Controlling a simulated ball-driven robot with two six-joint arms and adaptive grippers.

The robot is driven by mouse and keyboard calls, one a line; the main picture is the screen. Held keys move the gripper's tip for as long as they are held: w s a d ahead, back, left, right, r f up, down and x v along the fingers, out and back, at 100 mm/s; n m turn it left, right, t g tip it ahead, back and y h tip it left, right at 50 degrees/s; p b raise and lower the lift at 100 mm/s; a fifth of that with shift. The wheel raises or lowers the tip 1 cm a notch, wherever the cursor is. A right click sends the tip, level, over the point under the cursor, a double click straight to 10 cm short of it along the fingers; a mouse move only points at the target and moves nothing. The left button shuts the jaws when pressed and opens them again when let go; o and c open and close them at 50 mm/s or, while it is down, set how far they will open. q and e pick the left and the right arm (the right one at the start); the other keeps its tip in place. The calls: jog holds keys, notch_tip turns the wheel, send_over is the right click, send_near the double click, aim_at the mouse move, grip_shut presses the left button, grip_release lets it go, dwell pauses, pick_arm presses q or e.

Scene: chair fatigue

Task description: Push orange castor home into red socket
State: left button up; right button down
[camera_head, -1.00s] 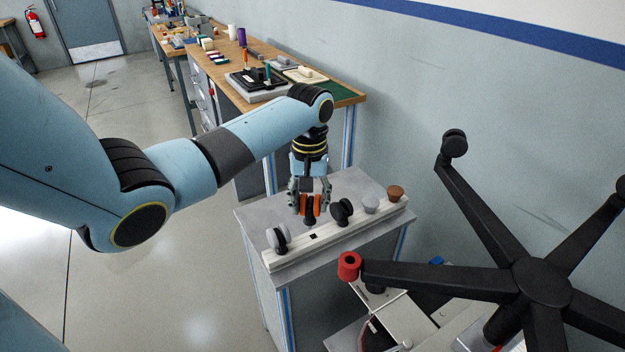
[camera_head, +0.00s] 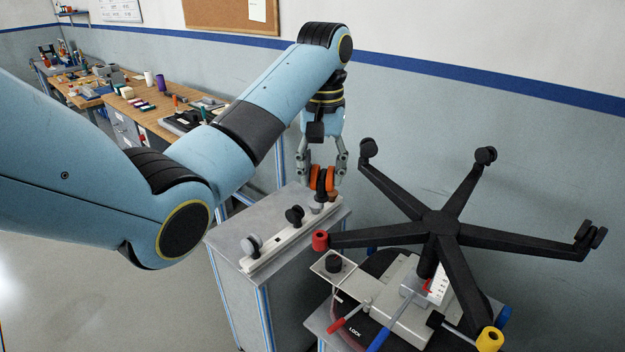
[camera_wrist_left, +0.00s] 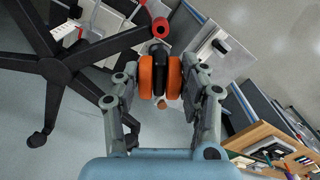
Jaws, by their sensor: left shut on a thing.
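My left gripper (camera_head: 324,180) is shut on the orange castor (camera_head: 331,183), which has two orange wheels around a dark middle. In the head view the castor shows over the far end of the rack, apart from the chair base. The left wrist view also shows the castor (camera_wrist_left: 145,76) between the fingers of my left gripper (camera_wrist_left: 170,85). The red socket (camera_head: 320,240) is an open cylinder at the tip of the black chair base's left leg. It shows beyond the castor in the left wrist view (camera_wrist_left: 160,27). My right gripper is not in view.
A white rack (camera_head: 278,243) on a grey cabinet (camera_head: 225,236) holds a grey-wheeled castor (camera_head: 251,245) and a black castor (camera_head: 294,215). The black chair base (camera_head: 440,223) stands on a fixture at the right, with a yellow socket (camera_head: 489,340) at its front leg.

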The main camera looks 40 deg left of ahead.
aim_at(321, 199)
pick_arm(q)
jog(key=shift+s, duration=0.1)
jog(key=shift+f, duration=0.4)
notch_tip(321, 199, down, 3)
jog(key=shift+f+b, duration=0.15)
jog(key=shift+b, duration=0.4)
jog(key=shift+f, duration=0.8)
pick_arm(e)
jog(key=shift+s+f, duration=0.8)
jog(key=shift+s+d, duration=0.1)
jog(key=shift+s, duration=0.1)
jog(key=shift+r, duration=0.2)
